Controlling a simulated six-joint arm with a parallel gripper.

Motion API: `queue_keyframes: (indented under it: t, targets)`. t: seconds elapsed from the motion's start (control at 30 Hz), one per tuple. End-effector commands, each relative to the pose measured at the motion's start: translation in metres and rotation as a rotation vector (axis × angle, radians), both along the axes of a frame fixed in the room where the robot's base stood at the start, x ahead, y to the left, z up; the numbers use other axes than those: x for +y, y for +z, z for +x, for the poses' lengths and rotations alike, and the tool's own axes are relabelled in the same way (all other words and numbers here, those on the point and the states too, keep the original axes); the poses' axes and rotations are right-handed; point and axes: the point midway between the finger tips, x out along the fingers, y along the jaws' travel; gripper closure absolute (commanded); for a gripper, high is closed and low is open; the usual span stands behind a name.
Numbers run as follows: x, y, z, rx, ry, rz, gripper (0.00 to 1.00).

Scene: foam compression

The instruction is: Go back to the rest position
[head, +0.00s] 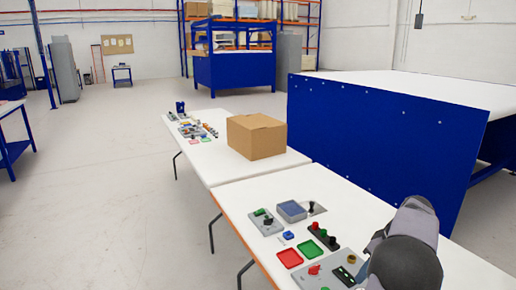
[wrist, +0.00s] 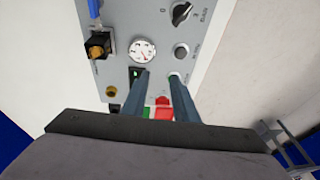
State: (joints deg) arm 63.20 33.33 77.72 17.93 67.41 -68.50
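My gripper (wrist: 160,78) shows in the wrist view with its two fingers apart and nothing held between them. It is over the lower part of a grey control panel (wrist: 205,50). A red part (wrist: 163,101) and a green part show between and beside the fingers; whether the fingers touch anything I cannot tell. The panel carries a round white gauge (wrist: 142,50), a black rotary knob (wrist: 182,13), a lit green switch (wrist: 136,73) and a yellow-and-black connector (wrist: 98,47). In the head view my arm is at the lower right and the fingers are hidden.
The white table (head: 345,213) holds a red tray (head: 290,258), a green tray (head: 306,247), a blue-topped box (head: 292,210) and a button box (head: 323,236). A cardboard box (head: 256,136) stands farther back. A blue panelled bench (head: 375,135) rises behind the table.

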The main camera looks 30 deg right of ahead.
Motion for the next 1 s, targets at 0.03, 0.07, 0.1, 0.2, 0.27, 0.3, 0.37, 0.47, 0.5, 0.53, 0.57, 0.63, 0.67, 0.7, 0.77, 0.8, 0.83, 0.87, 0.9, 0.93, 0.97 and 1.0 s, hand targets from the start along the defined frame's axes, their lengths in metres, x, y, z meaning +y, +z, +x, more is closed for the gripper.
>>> queue_keyframes:
  t: [0.03,0.07,0.1,0.2,0.27,0.3,0.37,0.47,0.5,0.53,0.57,0.63,0.67,0.7,0.77,0.8,0.83,0.87,0.9,0.93,0.97,1.0]
  targets:
    - [0.036,0.013,0.020,0.027,0.014,0.011,0.73]
    - [0.055,0.015,0.029,0.044,0.014,0.015,0.73]
    - [0.081,0.018,0.038,0.065,0.013,0.020,0.73]
    - [0.146,0.024,0.052,0.118,0.009,0.023,0.73]
    - [0.185,0.027,0.054,0.149,0.010,0.020,0.73]
    - [0.211,0.029,0.052,0.167,0.011,0.014,0.73]
    - [0.248,0.030,0.047,0.192,0.013,0.005,0.73]
    - [0.303,0.032,0.029,0.226,0.017,-0.018,0.73]
    - [0.322,0.032,0.019,0.236,0.019,-0.026,0.73]
    - [0.335,0.032,0.011,0.244,0.021,-0.034,0.73]
    - [0.347,0.031,0.004,0.248,0.022,-0.041,0.73]
    - [0.369,0.030,-0.015,0.258,0.026,-0.058,0.73]
    - [0.377,0.030,-0.022,0.262,0.027,-0.063,0.73]
    - [0.386,0.029,-0.031,0.265,0.029,-0.071,0.73]
    - [0.396,0.027,-0.044,0.269,0.030,-0.080,0.73]
    - [0.402,0.026,-0.051,0.270,0.031,-0.084,0.73]
    - [0.405,0.025,-0.055,0.271,0.031,-0.088,0.73]
    - [0.407,0.024,-0.059,0.272,0.031,-0.091,0.73]
    - [0.409,0.023,-0.063,0.273,0.032,-0.093,0.73]
    - [0.411,0.023,-0.065,0.273,0.031,-0.095,0.73]
    - [0.412,0.022,-0.066,0.273,0.032,-0.096,0.73]
    - [0.412,0.022,-0.068,0.273,0.031,-0.097,0.73]
